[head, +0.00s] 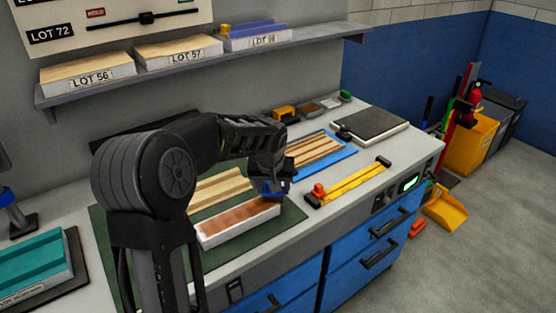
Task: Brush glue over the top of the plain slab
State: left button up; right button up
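The plain slab (238,226) is a long block with white sides, lying on a dark green mat (291,216). Its top is a streaky reddish brown. My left gripper (271,183) is over the far right end of the slab, pointing down. It appears shut on a small blue tool, probably the brush (270,189); its lower end is hard to make out, and I cannot tell whether it touches the slab. A pale grooved wooden slab (218,190) lies just behind, partly hidden by my arm. My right gripper is not in view.
A dark flat plate (371,124) is at the far right. A shelf (200,69) runs above.

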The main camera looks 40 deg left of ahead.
pick_arm(q)
jog(key=r, duration=0.1)
jog(key=r+p, duration=0.1)
jog(key=r, duration=0.2)
jog(key=shift+s+a, duration=0.1)
jog(key=shift+s, duration=0.2)
jog(key=shift+w+r+p, duration=0.2)
jog(key=shift+r+p, duration=0.35)
jog(key=shift+p, duration=0.2)
jog(key=shift+r+p, duration=0.9)
jog(key=shift+r, duration=0.6)
jog(key=s+d+f+m+h, duration=0.1)
jog(key=d+f+m, duration=0.2)
jog(key=d, duration=0.9)
jog(key=s+d+f+m+h, duration=0.1)
jog(key=d+f+m, duration=0.2)
jog(key=d, duration=0.9)
jog(key=shift+s+f+t, duration=0.15)
jog(key=shift+f+t, duration=0.25)
jog(key=shift+f, duration=0.1)
